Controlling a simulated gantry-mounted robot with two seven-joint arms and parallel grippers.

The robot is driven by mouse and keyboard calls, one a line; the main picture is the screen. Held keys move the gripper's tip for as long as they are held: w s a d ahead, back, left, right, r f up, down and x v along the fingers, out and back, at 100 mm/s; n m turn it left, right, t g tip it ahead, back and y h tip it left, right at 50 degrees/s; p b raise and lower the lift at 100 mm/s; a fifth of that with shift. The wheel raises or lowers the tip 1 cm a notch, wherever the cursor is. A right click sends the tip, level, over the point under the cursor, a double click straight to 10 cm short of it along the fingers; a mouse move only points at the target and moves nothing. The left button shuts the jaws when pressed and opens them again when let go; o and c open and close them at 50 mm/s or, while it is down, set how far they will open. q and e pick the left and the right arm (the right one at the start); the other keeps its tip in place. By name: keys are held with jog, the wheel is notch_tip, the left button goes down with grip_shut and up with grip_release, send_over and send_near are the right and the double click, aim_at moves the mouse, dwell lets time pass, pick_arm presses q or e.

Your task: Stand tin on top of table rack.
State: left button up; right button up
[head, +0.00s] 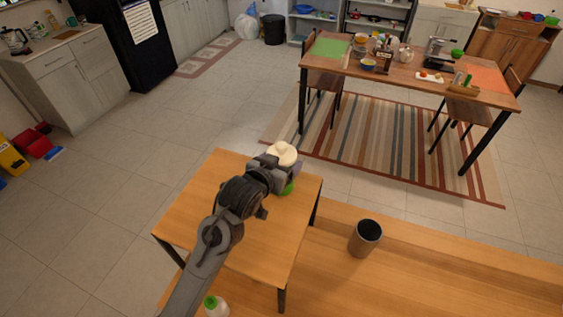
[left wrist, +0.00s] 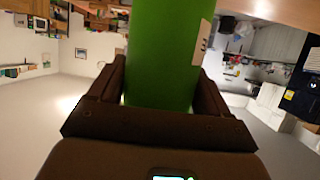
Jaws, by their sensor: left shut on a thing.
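My left gripper (head: 284,172) is above the far right part of a small wooden table (head: 185,215). It is shut on a green cylinder, apparently the tin (head: 288,188), which is mostly hidden by the gripper in the head view. In the left wrist view the green tin (left wrist: 162,60) stands between the two fingers (left wrist: 163,100), with a pale label on its right side. A cream rounded thing (head: 282,152) shows just beyond the gripper; I cannot tell if it belongs to the tin. I cannot make out a separate table rack. My right gripper is not in view.
A dark open cup (head: 365,238) stands on the wooden surface (head: 440,285) at right. A white bottle with a green cap (head: 213,305) is at the bottom edge. A laid dining table (head: 390,75) stands farther back. The small table's left part is clear.

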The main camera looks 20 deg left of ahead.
pick_arm(q)
jog(key=o, duration=1.1)
jog(key=shift+f, duration=0.1)
jog(key=shift+o, duration=0.2)
jog(key=shift+s+r, duration=0.15)
jog(key=shift+r, duration=0.1)
jog(key=b+v, duration=0.2)
jog(key=v, duration=0.9)
jog(key=shift+s, duration=0.35)
jog(key=shift+r, duration=0.2)
